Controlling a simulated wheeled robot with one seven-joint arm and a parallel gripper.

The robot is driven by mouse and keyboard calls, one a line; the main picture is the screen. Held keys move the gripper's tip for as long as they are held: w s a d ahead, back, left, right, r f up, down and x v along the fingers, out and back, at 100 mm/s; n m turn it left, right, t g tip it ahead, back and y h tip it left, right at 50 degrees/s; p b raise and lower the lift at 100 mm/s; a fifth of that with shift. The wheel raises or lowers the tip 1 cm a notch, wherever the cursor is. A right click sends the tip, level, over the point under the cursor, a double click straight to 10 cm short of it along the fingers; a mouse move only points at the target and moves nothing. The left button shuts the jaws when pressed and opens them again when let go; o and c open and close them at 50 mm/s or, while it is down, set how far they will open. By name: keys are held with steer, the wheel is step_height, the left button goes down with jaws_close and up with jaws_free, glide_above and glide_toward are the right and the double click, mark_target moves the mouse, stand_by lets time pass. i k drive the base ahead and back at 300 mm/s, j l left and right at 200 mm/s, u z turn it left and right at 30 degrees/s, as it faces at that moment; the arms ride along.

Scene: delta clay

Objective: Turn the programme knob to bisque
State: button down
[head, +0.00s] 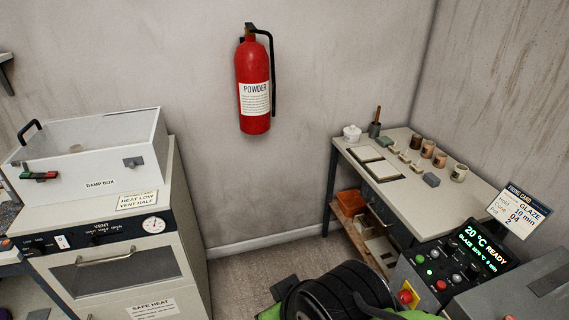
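The control panel (448,268) at the lower right has a lit display (478,246) reading 20 °C READY, with a smaller line that starts with GLAZE. Small coloured buttons and dark knobs sit left of and below the display. Which knob is the programme knob, and where it points, is too small to tell. A black, ribbed part of my arm (340,292) with some green fills the bottom centre, left of the panel. My gripper's fingertips do not show.
A firing card (519,211) reading GLAZE stands behind the panel. A red emergency button (405,297) is at its near left. A table (399,190) with pots stands behind. An oven (130,255) under a damp box (90,150) is left. A fire extinguisher (252,85) hangs on the wall.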

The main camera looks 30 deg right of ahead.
mark_target(450, 247)
steer(key=z, duration=2.5)
